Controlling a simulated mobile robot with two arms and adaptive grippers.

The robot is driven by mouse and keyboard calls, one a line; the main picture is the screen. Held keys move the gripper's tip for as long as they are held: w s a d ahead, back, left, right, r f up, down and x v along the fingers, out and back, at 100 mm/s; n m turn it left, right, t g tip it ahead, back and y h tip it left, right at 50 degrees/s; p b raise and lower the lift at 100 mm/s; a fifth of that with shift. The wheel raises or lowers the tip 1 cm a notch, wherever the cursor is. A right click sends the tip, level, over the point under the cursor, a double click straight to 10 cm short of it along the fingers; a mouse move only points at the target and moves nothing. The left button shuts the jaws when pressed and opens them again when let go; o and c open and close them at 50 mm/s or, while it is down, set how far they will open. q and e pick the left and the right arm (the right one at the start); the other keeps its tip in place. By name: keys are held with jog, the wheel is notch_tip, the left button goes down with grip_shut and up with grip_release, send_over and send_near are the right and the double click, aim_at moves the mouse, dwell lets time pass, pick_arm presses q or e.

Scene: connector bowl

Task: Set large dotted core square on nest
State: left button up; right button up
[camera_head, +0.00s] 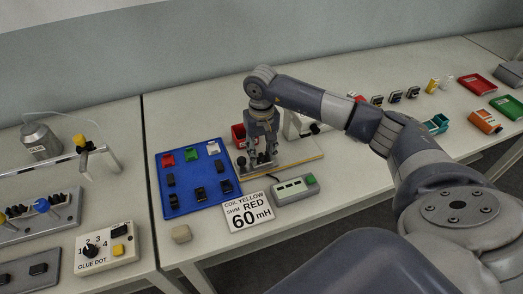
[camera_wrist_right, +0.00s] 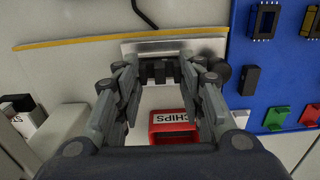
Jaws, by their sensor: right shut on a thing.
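My right gripper (camera_head: 262,160) points down over the board fixture (camera_head: 300,157) beside the blue tray. In the right wrist view the gripper (camera_wrist_right: 158,75) is shut on a dark core (camera_wrist_right: 158,72) with several prongs, held between the fingertips. The core is right at the fixture's grey metal plate (camera_wrist_right: 190,47); whether it touches or rests there I cannot tell. Dots on the core are too small to make out. The nest itself is mostly hidden by the gripper. My left gripper is not in view.
The blue tray (camera_head: 163,206) holds several dark parts and red, green and white pieces. A red CHIPS bin (camera_wrist_right: 173,141) stands close to the gripper. A sign (camera_head: 247,212) and a grey-green meter (camera_head: 294,189) lie in front. A beige block (camera_head: 181,233) sits near the edge.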

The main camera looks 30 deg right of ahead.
jog(key=o, duration=1.2)
jog(key=shift+c, duration=0.2)
notch_tip(320, 180, up, 12)
